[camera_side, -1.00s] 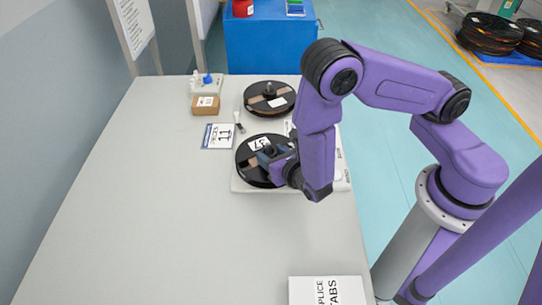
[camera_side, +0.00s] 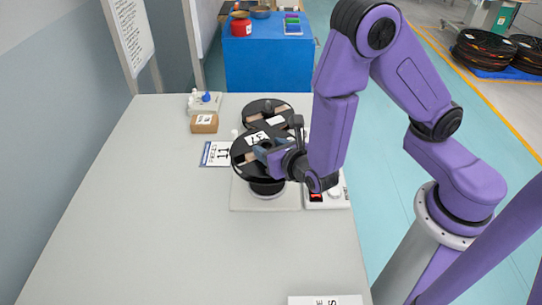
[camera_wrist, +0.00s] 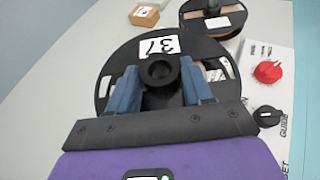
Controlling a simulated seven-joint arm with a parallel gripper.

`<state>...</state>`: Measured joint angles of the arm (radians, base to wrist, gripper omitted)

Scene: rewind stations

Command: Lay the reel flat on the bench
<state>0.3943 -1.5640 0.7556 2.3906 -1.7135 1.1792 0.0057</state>
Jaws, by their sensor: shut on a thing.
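The black reel with a white number label (camera_side: 240,158) is held up above the white rewind station (camera_side: 242,203), tilted, with its face toward the wall side. My gripper (camera_side: 268,150) is shut on the reel's central hub. In the wrist view the reel (camera_wrist: 105,65) fills the middle, and the blue fingers of my gripper (camera_wrist: 161,78) stand on both sides of the dark round hub. A dark round seat (camera_side: 267,188) on the station shows under the reel, apart from it. The grey bench (camera_side: 150,220) is broad and bare to the left.
A second reel (camera_side: 258,108) lies behind the held one. A numbered card (camera_side: 213,153), a cardboard box (camera_side: 204,123) and a tray with small bottles (camera_side: 200,103) stand at the back left. A control panel with a red knob (camera_wrist: 268,71) is at the right. A white box (camera_side: 325,300) is at the front.

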